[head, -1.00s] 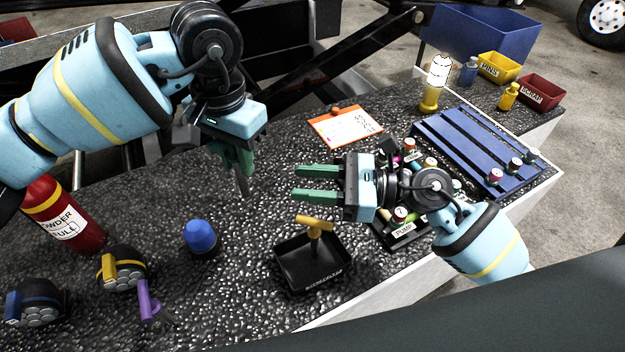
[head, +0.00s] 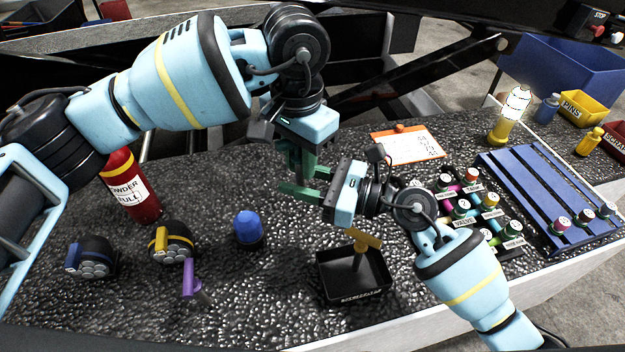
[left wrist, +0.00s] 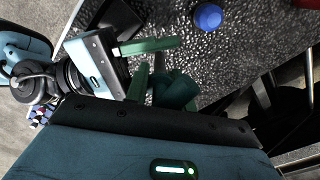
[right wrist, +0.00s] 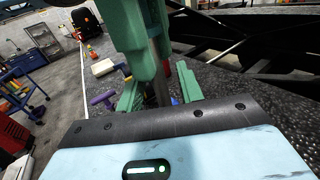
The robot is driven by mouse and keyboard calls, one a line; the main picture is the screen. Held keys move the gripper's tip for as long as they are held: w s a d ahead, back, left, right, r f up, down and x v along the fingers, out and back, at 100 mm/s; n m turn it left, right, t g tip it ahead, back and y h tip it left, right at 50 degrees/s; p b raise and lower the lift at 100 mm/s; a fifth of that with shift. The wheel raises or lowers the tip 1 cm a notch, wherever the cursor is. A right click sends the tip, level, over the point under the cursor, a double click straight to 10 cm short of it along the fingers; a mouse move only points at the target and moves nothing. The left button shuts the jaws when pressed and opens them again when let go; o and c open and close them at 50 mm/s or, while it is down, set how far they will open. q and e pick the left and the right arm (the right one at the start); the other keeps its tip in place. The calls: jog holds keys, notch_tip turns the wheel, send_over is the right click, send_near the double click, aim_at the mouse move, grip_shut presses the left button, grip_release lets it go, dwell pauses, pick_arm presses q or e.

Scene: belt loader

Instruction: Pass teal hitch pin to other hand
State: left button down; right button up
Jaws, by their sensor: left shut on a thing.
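My left gripper (head: 302,168) points down over the table and is shut on the teal hitch pin. In the right wrist view the pin's grey shaft (right wrist: 160,85) hangs below the left gripper's fingers; its teal grip (left wrist: 176,90) seems to show in the left wrist view. My right gripper (head: 298,192) reaches in from the right, just below the left fingertips. Its two fingers (right wrist: 158,92) are open, one on each side of the shaft, with gaps visible. Whether either finger touches the shaft cannot be told. In the head view the fingers mostly hide the pin.
A black tray (head: 325,287) with a yellow-handled pin (head: 362,243) lies below the right arm. A blue-capped item (head: 248,228), a purple-handled pin (head: 192,280) and a fire extinguisher (head: 133,190) stand to the left. An orange clipboard (head: 405,147) lies behind.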

jog(key=shift+c, duration=0.4)
grip_shut()
pick_arm(q)
jog(key=c, duration=1.1)
grip_release()
notch_tip(320, 180, up, 12)
jog(key=shift+r, duration=0.1)
